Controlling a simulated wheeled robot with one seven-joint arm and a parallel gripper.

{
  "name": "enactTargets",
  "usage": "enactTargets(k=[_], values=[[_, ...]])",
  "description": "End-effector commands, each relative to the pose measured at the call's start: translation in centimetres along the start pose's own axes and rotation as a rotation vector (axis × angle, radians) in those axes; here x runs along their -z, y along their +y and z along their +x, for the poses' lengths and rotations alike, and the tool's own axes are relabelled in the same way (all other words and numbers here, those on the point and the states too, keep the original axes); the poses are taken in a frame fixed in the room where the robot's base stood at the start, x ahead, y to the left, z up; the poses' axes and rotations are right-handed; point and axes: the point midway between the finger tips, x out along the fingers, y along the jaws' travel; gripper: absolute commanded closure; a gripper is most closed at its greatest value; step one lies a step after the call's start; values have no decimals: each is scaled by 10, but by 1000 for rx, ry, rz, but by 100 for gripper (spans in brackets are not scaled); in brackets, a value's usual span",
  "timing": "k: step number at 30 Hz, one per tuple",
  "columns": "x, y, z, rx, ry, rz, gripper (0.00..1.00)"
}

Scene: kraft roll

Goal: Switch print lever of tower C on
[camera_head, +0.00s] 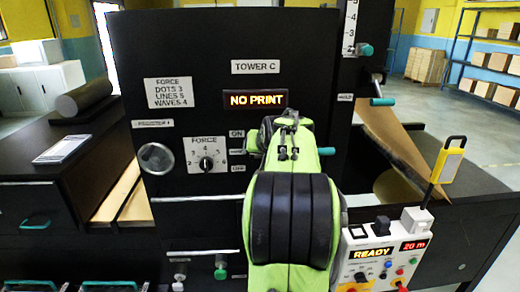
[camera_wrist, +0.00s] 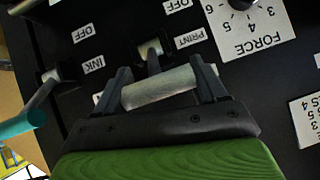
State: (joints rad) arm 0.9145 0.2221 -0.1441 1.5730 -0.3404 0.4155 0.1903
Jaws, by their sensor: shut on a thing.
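The print lever has a pale grey cylindrical grip (camera_wrist: 160,88) and a short stem from the black panel beside the PRINT label (camera_wrist: 189,38). My gripper (camera_wrist: 163,86) is shut on that grip, one dark finger at each end of it. An OFF label (camera_wrist: 177,5) sits above the lever in the wrist view; the grip lies on the side away from it. In the head view my arm hides the lever. The tower C sign (camera_head: 255,67) is above a lit display (camera_head: 255,99) reading NO PRINT.
The INK lever with a teal handle (camera_wrist: 20,124) stands left of my gripper in the wrist view. A force dial (camera_head: 206,163) is left of my arm. A control box (camera_head: 380,258) reading READY is at the lower right, beside a brown paper web (camera_head: 388,133).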

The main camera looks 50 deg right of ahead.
Motion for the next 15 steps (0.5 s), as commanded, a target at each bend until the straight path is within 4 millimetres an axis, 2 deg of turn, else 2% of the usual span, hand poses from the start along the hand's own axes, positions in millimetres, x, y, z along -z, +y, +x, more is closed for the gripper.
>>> enactTargets(k=[8,9,12,15], values=[[1,2,0,-6,5,1,84],[1,2,0,-6,5,1,26],[1,2,0,-5,3,1,11],[0,2,0,-4,2,1,9]])
